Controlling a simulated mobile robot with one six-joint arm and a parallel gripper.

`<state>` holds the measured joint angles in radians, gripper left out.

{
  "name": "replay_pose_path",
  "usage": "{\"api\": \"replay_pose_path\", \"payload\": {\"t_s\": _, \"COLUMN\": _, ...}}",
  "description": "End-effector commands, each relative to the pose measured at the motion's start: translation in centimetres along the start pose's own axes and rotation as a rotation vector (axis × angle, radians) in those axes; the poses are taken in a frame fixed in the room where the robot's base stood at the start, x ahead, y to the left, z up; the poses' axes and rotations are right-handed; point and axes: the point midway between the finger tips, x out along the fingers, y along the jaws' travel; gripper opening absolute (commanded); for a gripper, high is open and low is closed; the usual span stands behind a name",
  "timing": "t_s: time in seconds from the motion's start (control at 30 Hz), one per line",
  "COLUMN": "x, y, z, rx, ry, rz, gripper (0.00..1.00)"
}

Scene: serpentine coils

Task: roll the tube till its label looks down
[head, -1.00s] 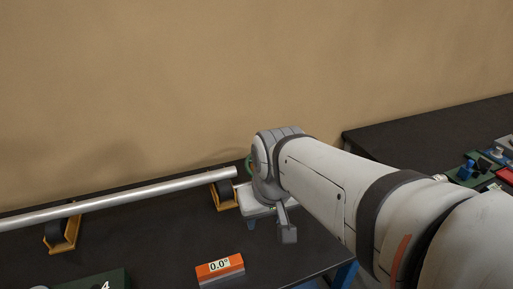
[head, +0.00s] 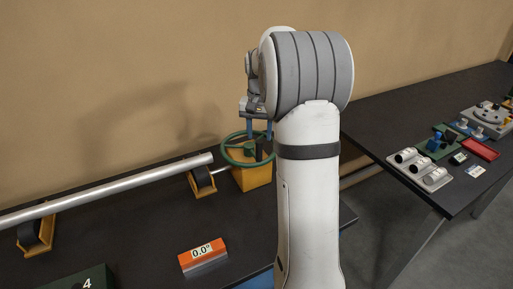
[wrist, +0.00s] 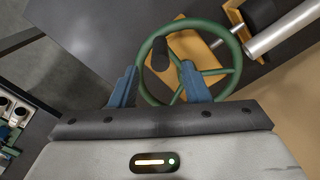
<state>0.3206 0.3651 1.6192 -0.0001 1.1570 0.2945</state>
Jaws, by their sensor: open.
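A long silver tube (head: 110,192) lies across roller stands on the dark table, and its right end also shows in the wrist view (wrist: 285,30). No label shows on the part in view. A green handwheel (head: 232,149) sits on an orange box (head: 252,178) past the tube's right end. In the wrist view the wheel (wrist: 234,62) has spokes and a black knob (wrist: 160,54). My gripper (wrist: 162,84) is open, its two blue fingers apart over the wheel's near side. Whether they touch the rim I cannot tell. In the head view my gripper (head: 258,139) points down at the wheel.
An orange block reading 0.0° (head: 203,257) stands in front of the tube. A dark green box marked 4 (head: 88,279) is at the lower left. A second table (head: 440,100) on the right holds several small parts, with a floor gap between.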

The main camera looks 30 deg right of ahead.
Motion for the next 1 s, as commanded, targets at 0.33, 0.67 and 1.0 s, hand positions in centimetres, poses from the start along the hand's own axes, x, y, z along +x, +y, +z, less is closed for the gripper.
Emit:
{"api": "replay_pose_path", "payload": {"t_s": 0.33, "x": 5.3, "y": -0.1, "z": 0.2, "rx": -0.003, "ry": -0.004, "rz": 0.001, "gripper": 0.42}}
{"api": "replay_pose_path", "payload": {"t_s": 0.67, "x": 6.8, "y": -0.1, "z": 0.1, "rx": -0.004, "ry": 0.000, "rz": 0.000, "gripper": 0.42}}
{"api": "replay_pose_path", "payload": {"t_s": 1.0, "x": 6.7, "y": -0.1, "z": 0.2, "rx": -0.005, "ry": 0.000, "rz": 0.000, "gripper": 0.24}}
